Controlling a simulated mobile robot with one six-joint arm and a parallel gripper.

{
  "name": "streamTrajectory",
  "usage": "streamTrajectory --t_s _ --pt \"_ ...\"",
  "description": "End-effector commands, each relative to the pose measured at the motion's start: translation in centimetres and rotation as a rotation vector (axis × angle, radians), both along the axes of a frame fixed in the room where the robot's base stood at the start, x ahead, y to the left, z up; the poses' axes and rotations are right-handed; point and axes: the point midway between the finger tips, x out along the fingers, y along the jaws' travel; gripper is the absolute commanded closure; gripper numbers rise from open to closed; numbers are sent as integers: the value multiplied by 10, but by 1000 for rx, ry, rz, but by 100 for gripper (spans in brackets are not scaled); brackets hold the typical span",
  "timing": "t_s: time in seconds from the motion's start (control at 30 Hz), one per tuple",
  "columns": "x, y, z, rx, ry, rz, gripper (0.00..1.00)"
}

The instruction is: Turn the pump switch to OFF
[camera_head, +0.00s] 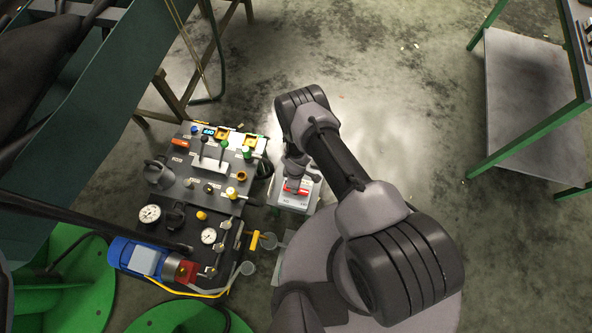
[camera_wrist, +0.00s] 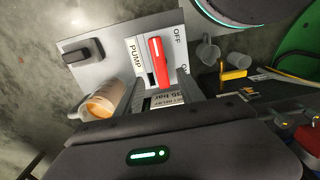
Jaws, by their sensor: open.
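The pump switch is a red lever (camera_wrist: 158,62) on a light grey panel (camera_wrist: 190,20) lettered PUMP, OFF and a partly hidden second label. In the wrist view its long side runs up and down beside the PUMP label, with OFF to its upper right. I cannot tell which label it points to. My gripper (camera_wrist: 162,90) is open, its fingers reaching toward the lever's lower end; contact is unclear. In the head view the red lever (camera_head: 295,187) shows on the small pale box (camera_head: 290,203), with my gripper (camera_head: 297,173) at its upper edge.
A black switch (camera_wrist: 83,51) sits beside the lever, and an orange-filled clear cup (camera_wrist: 103,98) is below it. The dark control board (camera_head: 190,180) with gauges, levers and a blue motor (camera_head: 140,258) stands left. Open concrete floor lies above and right.

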Motion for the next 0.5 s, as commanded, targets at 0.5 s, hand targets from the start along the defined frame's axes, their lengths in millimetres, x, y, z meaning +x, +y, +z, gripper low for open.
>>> streamTrajectory --t_s 0.5 --pt "0 0 92 0 0 1 55"
